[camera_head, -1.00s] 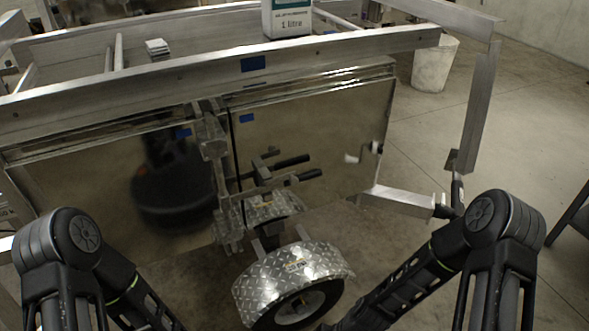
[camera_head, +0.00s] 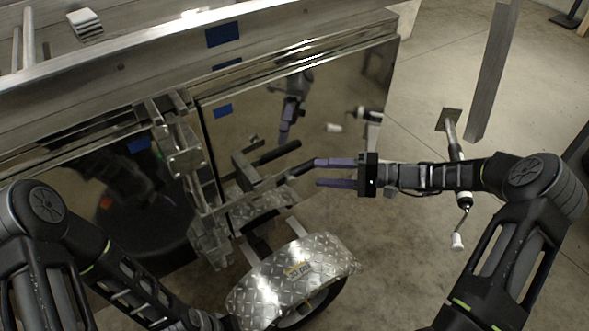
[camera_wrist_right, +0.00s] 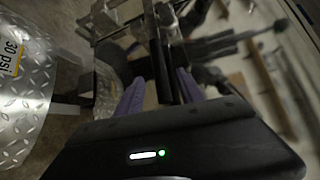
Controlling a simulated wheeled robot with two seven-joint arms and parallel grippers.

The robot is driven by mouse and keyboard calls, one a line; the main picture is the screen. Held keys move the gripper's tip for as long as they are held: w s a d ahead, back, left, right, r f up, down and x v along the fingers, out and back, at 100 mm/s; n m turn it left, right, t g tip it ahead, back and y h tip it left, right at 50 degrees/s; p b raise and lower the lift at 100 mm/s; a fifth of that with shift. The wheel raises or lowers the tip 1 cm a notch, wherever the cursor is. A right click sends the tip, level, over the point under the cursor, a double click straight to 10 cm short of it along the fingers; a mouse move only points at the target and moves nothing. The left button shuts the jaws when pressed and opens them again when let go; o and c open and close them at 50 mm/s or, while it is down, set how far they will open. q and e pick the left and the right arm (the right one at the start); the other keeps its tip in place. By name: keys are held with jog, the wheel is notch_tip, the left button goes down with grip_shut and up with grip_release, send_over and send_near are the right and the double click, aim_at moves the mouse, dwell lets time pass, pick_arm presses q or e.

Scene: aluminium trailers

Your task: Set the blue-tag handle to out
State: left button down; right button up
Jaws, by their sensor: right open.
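A lever handle with a black grip (camera_head: 296,173) sticks out to the right from the metal latch post at the trailer's mirror-like side panel. A similar grip behind it looks like its reflection. A blue tag (camera_head: 222,110) is on the panel above the handle. My right gripper (camera_head: 318,172) is open, with purple fingers pointing left at the grip's free end. In the right wrist view a dark bar (camera_wrist_right: 160,65) shows between the purple fingers; contact cannot be told. My left arm shows at lower left, but its gripper is not in view.
Other blue patches mark the top rail (camera_head: 225,34) and the left panel (camera_head: 139,145). A diamond-plate fender (camera_head: 295,278) over a wheel stands just below the handle. A crank with a white knob (camera_head: 457,241) hangs below my right forearm. Open floor lies to the right.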

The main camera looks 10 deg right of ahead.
aim_at(303, 173)
jog(key=shift+p+x, duration=0.3)
jog(key=shift+x, duration=3.7)
grip_shut()
